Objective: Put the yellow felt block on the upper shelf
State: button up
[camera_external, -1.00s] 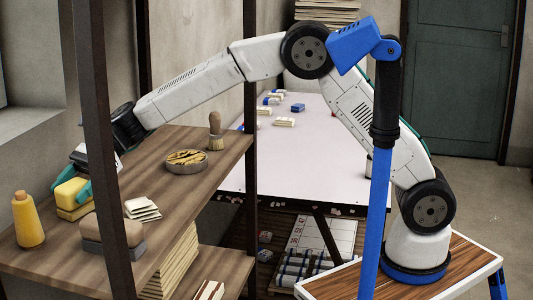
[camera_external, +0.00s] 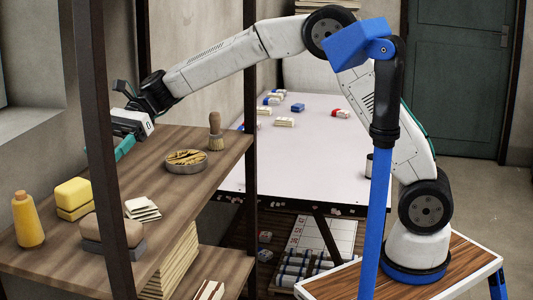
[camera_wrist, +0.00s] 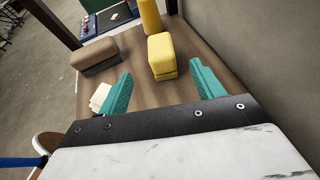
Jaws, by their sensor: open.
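The yellow felt block (camera_external: 73,193) sits on the upper shelf (camera_external: 185,196), beside a yellow bottle. It has a bright yellow top and a darker line around its lower part. In the wrist view the block (camera_wrist: 161,55) stands beyond my fingertips, roughly between their lines. My gripper (camera_wrist: 160,82) has its two teal fingers spread wide with nothing between them. In the external view my gripper (camera_external: 120,152) is above the shelf, behind and to the right of the block and clear of it; a dark post partly hides it.
A yellow bottle (camera_external: 27,220), a brown block with a grey base (camera_external: 112,236), a stack of pale cards (camera_external: 142,209), a round dish (camera_external: 186,162) and a brush (camera_external: 216,132) stand on the shelf. Dark posts (camera_external: 251,95) rise at its edges. A white table (camera_external: 310,160) is behind.

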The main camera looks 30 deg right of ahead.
jog(key=s+d+r+n+t+h, duration=0.1)
jog(key=d+r+n+t+h, duration=0.15)
jog(key=d, duration=1.55)
jog(key=s+d+r+n+t+h, duration=0.1)
jog(key=d+n+t+h, duration=0.2)
jog(key=d, duration=1.4)
jog(key=s+d+f+n+h, duration=0.2)
jog(key=s+d, duration=0.3)
jog(key=d, duration=0.3)
jog(key=s+d+f+n+t+h, duration=0.1)
jog(key=s+d+f+n+h, duration=0.1)
jog(key=s+d, duration=0.3)
jog(key=s+d+f+n+t+h, duration=0.1)
jog(key=s+d+f, duration=0.3)
jog(key=d, duration=0.9)
jog(key=shift+s+d+f+n+h, duration=0.2)
jog(key=shift+s+f+n+h, duration=0.1)
jog(key=shift+s+n+h, duration=0.35)
